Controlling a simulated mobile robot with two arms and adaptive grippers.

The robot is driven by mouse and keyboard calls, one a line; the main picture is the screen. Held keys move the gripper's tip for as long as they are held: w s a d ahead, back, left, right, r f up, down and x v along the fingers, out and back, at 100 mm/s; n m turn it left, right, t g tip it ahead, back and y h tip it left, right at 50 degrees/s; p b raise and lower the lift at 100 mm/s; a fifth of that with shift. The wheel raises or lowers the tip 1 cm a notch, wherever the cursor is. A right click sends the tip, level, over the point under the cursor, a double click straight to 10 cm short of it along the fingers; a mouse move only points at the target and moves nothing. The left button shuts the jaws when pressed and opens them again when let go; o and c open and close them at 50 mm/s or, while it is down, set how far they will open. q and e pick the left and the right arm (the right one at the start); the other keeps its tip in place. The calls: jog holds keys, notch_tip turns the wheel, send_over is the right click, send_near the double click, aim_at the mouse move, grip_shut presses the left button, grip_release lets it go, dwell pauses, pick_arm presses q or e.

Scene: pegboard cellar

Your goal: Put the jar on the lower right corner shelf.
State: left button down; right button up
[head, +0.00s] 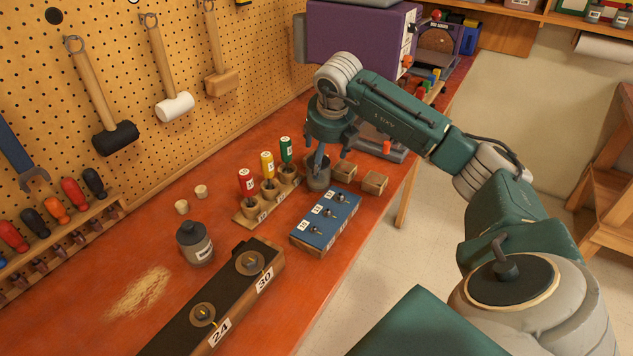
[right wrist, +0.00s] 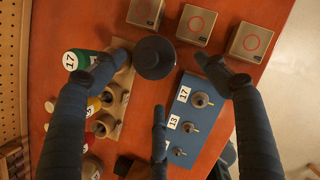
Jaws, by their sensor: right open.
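A grey jar (head: 318,176) stands upright on the red bench, and its round dark lid (right wrist: 154,57) shows from above in the right wrist view. My right gripper (head: 318,156) points down over it. In the right wrist view the fingers of this gripper (right wrist: 162,68) are spread, with the lid between and just beyond the tips; I cannot tell whether they touch it. A second grey jar with a dark lid and a label (head: 195,246) stands nearer on the bench. The corner shelf (head: 603,190) is wooden and at the right edge, partly cut off. My left gripper is out of view.
A rack with red, yellow and green numbered bottles (head: 250,213) and a blue numbered block (head: 325,222) flank the gripped area. Small wooden blocks (head: 374,183) lie just beyond. A long dark block with dials (head: 230,295) lies nearer. Open floor (head: 440,235) separates bench and shelf.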

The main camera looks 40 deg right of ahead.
jog(key=shift+x, duration=1.1)
jog(key=p+x, duration=0.3)
jog(key=x, duration=0.1)
jog(key=shift+w+a+f, duration=0.1)
jog(key=shift+w+f, duration=0.15)
jog(key=shift+w, duration=0.05)
jog(key=shift+w+f, duration=0.15)
jog(key=shift+f, duration=0.2)
jog(key=shift+c, duration=0.7)
jog(key=shift+r, duration=0.1)
jog(key=c, duration=1.3)
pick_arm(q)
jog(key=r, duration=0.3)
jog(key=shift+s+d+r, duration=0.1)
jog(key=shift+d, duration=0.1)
pick_arm(e)
jog(key=c, duration=0.4)
jog(key=shift+o, duration=0.2)
jog(key=shift+r, duration=0.2)
